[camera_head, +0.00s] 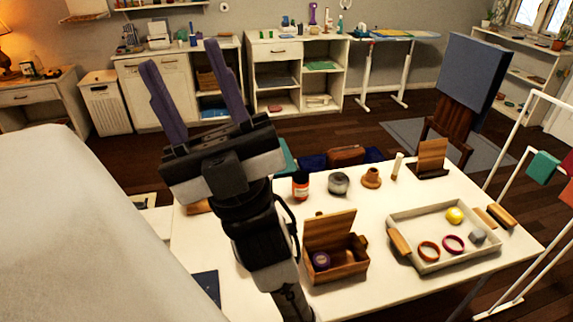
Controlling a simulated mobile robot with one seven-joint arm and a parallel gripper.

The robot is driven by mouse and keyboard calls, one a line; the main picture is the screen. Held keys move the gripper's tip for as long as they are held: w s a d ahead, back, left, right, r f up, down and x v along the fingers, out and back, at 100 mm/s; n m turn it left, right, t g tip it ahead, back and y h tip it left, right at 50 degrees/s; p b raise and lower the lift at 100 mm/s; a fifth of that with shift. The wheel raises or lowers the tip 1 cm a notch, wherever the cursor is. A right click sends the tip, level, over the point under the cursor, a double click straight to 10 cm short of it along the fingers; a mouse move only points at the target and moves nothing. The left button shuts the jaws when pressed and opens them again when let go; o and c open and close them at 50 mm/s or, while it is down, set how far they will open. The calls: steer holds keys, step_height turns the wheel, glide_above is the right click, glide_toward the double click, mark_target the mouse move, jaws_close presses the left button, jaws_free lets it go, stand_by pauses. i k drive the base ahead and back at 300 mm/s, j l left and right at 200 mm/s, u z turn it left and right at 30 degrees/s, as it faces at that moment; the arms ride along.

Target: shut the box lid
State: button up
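The wooden box (338,271) stands on the white table, right of my arm. Its lid (329,231) is raised and stands upright at the back edge of the box. A small dark purple round item (321,261) is inside, and a brown wooden piece shows at the box's right side. My gripper (186,92) is up and to the left of the box, with its two purple-grey fingers pointing upward and away. The fingers are spread apart with nothing between them. My gripper touches neither the box nor the lid.
A white tray (470,259) with rings, a yellow ball (454,215) and a grey block stands right of the box. Behind the box are a red-orange jar (300,185), a grey jar (338,183) and a brown wooden piece (371,178). A bed (70,230) fills the left.

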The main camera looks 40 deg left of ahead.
mark_target(320, 227)
steer(key=k+j+u, duration=0.1)
steer(key=k+j, duration=0.15)
steer(key=j, duration=0.15)
steer(key=k+j+u, duration=0.1)
steer(key=k+j, duration=0.15)
steer(key=j, duration=0.15)
steer(key=j+u, duration=0.2)
steer(key=j, duration=0.85)
steer(key=i+j, duration=0.15)
steer(key=j, duration=0.2)
steer(key=i+j+u, duration=0.15)
steer(key=j, duration=0.2)
steer(key=i+j, duration=0.1)
steer(key=j, duration=0.25)
